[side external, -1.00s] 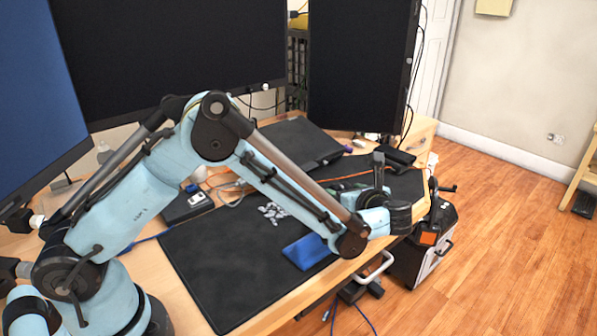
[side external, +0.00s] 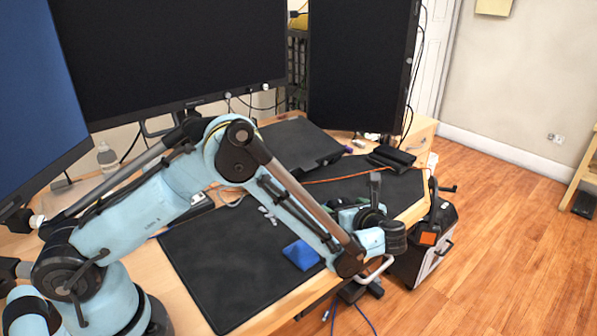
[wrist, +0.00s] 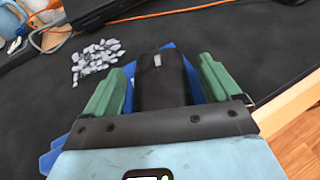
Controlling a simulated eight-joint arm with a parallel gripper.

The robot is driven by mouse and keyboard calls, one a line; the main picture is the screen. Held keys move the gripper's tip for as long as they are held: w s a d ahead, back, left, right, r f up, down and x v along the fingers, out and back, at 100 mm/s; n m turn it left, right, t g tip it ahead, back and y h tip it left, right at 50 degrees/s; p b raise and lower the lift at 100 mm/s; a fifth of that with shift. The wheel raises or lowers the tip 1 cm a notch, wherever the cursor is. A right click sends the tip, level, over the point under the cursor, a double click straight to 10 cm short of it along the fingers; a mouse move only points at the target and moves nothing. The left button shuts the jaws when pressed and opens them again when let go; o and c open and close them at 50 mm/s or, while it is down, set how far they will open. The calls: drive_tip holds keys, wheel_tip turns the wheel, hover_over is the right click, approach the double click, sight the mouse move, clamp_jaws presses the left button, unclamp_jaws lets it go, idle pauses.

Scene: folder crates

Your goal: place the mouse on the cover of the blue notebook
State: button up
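The blue notebook (wrist: 53,153) lies on the black desk mat. It also shows in the side view (side external: 301,255), partly behind my arm. A dark mouse (wrist: 160,85) with a small pale mark is over the notebook, between my gripper's green fingers. My gripper (wrist: 160,68) has its fingers spread either side of the mouse, with blue showing in gaps between them. The mouse seems to rest on the cover, but its contact is hidden. In the side view the mouse cannot be made out and the fingertips are mostly hidden behind my wrist.
A cluster of grey-white pieces (wrist: 96,62) lies left of the notebook on the mat (side external: 225,275). An orange cable (wrist: 130,18) crosses behind. A closed dark laptop (side external: 295,140) and monitors stand at the back. The mat's front left is clear.

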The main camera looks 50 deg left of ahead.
drive_tip(key=shift+r, duration=0.15)
drive_tip(key=v, duration=1.2)
drive_tip(key=s+a+r+n+g+h, duration=0.1)
drive_tip(key=s+a+r+n+h, duration=0.3)
drive_tip(key=a+r+n+h, duration=0.35)
drive_tip(key=s+a+n+t+h, duration=0.2)
drive_tip(key=s+a+n+h, duration=0.2)
drive_tip(key=s+n, duration=0.8)
drive_tip(key=n+h, duration=0.1)
drive_tip(key=n, duration=0.2)
drive_tip(key=shift+f+t, duration=0.25)
drive_tip(key=shift+t, duration=0.15)
drive_tip(key=shift+s+a, duration=0.1)
drive_tip(key=shift+a, duration=0.05)
